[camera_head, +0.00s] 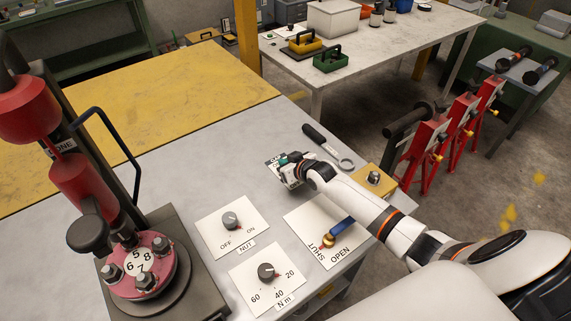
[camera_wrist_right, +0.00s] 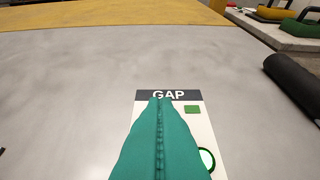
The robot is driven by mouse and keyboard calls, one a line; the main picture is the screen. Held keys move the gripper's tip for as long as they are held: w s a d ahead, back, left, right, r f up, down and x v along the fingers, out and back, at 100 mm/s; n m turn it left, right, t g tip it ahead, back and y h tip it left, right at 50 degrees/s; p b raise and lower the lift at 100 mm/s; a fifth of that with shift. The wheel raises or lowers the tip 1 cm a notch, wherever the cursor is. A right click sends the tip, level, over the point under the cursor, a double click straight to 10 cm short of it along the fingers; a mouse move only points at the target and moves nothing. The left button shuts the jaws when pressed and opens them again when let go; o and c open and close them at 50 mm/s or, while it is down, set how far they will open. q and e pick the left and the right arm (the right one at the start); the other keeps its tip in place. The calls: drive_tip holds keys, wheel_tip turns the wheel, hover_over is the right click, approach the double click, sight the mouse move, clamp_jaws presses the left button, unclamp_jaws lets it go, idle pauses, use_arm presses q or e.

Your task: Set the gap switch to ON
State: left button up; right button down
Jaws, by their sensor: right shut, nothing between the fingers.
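The gap switch panel (camera_wrist_right: 200,125) is a white card with a dark GAP header, lying flat on the grey bench. It shows a green square and part of a green ring at its right side. My right gripper (camera_wrist_right: 160,105) has teal fingers pressed together with nothing between them, over the middle of the card. They hide much of the panel, so I cannot see the switch's lever or its setting. In the head view the right gripper (camera_head: 284,161) is above the panel, which is mostly covered. Whether the fingers touch it I cannot tell. My left gripper is not in view.
The NUT knob card (camera_head: 232,226), the N m dial card (camera_head: 266,277) and the SHUT/OPEN valve card (camera_head: 305,234) lie nearby. A black-handled ring tool (camera_head: 321,141) and a yellow box (camera_head: 374,181) are close to the gripper. A bolted pink flange (camera_head: 138,263) stands left.

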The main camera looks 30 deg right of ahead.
drive_tip(key=shift+r, duration=0.1)
drive_tip(key=r+p, duration=0.4)
drive_tip(key=shift+w+r, duration=0.2)
drive_tip(key=shift+r, duration=0.15)
drive_tip(key=shift+s+b, duration=0.3)
drive_tip(key=shift+s, duration=0.4)
drive_tip(key=s+r+b, duration=0.1)
drive_tip(key=s+r, duration=0.4)
drive_tip(key=r, duration=0.1)
drive_tip(key=shift+s+d+r, duration=0.2)
drive_tip(key=shift+s+d, duration=0.1)
drive_tip(key=shift+d, duration=0.15)
